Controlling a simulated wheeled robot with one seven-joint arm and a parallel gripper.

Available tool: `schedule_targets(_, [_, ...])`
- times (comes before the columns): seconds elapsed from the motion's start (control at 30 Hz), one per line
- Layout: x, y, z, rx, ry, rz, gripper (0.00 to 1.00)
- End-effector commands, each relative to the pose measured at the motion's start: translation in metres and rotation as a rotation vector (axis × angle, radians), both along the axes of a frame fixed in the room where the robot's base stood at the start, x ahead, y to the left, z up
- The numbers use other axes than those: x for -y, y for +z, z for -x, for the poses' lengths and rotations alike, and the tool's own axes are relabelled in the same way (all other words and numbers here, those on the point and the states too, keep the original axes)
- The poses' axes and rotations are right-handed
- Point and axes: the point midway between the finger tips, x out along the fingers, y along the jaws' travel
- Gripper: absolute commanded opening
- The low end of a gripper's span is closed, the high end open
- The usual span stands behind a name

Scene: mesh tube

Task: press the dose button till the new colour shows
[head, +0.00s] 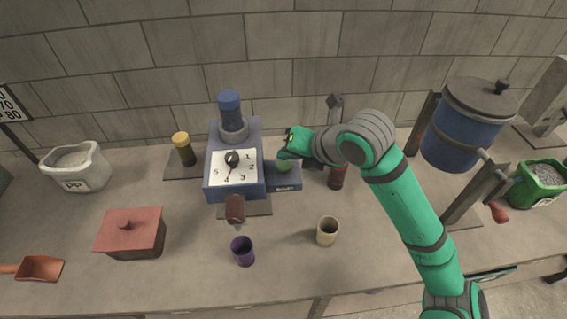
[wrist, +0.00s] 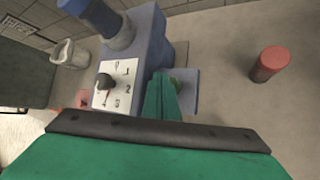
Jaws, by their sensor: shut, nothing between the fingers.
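The blue dosing machine (head: 212,188) stands at the back, left of centre, with a white number dial (head: 243,172) and a black knob (head: 232,158). A blue cylinder (head: 230,110) rises from its top. The dial also shows in the wrist view (wrist: 122,75).
A purple cup (head: 243,252) and a beige cup (head: 327,232) stand in front. A dark red cylinder (head: 337,177) stands right of the block. A red lidded box (head: 130,237) and a sack (head: 76,168) are left. A blue drum (head: 460,135) is right.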

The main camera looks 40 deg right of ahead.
Motion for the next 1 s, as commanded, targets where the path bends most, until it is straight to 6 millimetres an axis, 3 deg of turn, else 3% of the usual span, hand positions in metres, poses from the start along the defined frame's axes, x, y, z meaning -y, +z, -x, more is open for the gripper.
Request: schedule_targets(1.0, [0.0003,-0.0085,0.0004,0.000,0.000,0.000,0.00])
